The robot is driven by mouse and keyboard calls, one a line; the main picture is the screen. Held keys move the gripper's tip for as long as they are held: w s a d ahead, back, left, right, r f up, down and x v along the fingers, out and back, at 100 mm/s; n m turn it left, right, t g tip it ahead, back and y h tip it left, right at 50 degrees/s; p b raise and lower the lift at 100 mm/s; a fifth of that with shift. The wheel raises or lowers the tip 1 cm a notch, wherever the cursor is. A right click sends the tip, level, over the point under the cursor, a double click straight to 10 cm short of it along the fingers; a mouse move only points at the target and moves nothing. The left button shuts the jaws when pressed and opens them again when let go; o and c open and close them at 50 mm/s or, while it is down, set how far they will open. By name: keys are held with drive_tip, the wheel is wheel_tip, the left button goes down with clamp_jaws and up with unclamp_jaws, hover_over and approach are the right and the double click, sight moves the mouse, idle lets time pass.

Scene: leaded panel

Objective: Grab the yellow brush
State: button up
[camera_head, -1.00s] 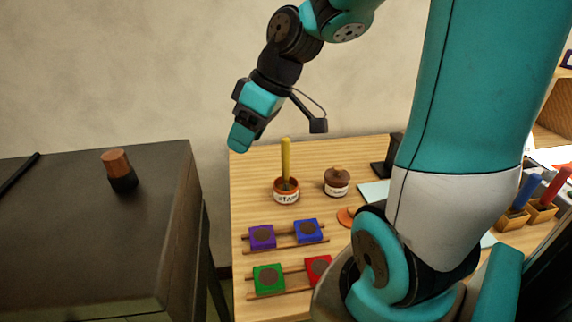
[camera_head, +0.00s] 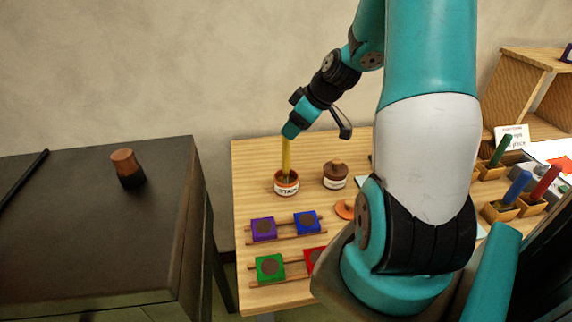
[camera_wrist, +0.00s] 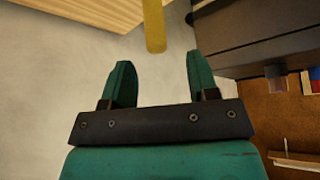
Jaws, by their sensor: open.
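The yellow brush (camera_head: 286,156) stands upright in a small round pot (camera_head: 287,188) with a white label, on the wooden table. Its lower end is hidden in the pot. My gripper (camera_head: 290,131) is close to the top of the brush handle and overlaps it in the head view. In the wrist view the yellow handle (camera_wrist: 153,25) comes in from the top edge, beyond and between the tips of my open gripper (camera_wrist: 160,60). Nothing is between the fingers.
A brown-lidded pot (camera_head: 335,175) stands right of the brush pot. Purple (camera_head: 263,229), blue (camera_head: 307,222), green (camera_head: 269,267) and red blocks sit on wooden rails in front. A dark cabinet (camera_head: 90,230) stands left, across a gap. Colored handles in wooden holders stand far right.

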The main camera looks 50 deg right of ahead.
sight(283, 141)
drive_tip(key=d+p+x, duration=0.1)
drive_tip(key=p+x, duration=0.1)
drive_tip(key=x, duration=0.4)
drive_tip(key=shift+w+a+f, duration=0.2)
drive_tip(key=shift+a+f, duration=0.2)
clamp_jaws()
